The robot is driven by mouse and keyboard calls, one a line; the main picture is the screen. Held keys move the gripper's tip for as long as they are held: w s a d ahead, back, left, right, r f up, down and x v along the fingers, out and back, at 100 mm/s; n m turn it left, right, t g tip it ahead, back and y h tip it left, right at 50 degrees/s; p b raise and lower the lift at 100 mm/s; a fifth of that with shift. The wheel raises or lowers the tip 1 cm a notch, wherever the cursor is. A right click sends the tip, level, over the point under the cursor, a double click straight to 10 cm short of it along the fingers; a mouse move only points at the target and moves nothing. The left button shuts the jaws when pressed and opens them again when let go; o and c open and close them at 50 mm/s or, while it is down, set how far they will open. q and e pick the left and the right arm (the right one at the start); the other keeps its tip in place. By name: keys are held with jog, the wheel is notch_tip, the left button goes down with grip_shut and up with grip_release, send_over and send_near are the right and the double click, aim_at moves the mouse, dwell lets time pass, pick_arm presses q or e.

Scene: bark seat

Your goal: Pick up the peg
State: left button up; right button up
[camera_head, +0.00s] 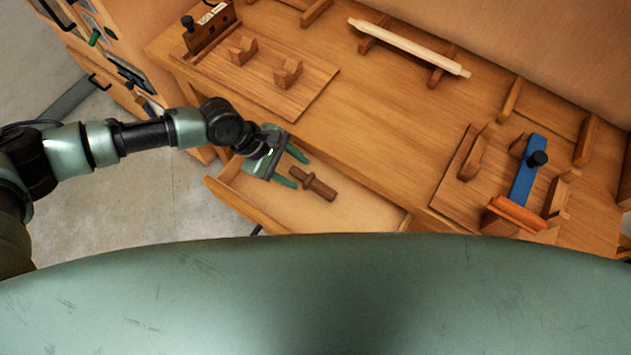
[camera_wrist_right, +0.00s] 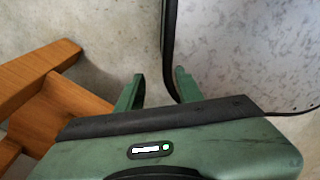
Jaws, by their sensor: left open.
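A dark brown wooden peg (camera_head: 321,188) with a wider collar near one end lies in the open drawer (camera_head: 262,206) of the bench. My left gripper (camera_head: 298,170) is open over the drawer, its two green fingers pointing toward the peg. The near end of the peg is close to the fingertips; I cannot tell whether they touch. My right gripper shows only in the right wrist view (camera_wrist_right: 158,88), with its green fingers apart and no peg between them.
The bench top (camera_head: 375,125) is clear in the middle. A pale rod (camera_head: 410,47) rests on wooden supports at the back. A blue block (camera_head: 523,180) with a black knob stands in a wooden fixture at right. Wooden blocks sit on a board (camera_head: 300,100) at left.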

aim_at(309, 180)
pick_arm(q)
jog(key=d+f, duration=0.2)
jog(key=shift+s+d+f, duration=0.35)
jog(key=shift+d+f, duration=0.3)
jog(key=shift+f, duration=0.25)
grip_shut()
jog(key=shift+r, duration=0.1)
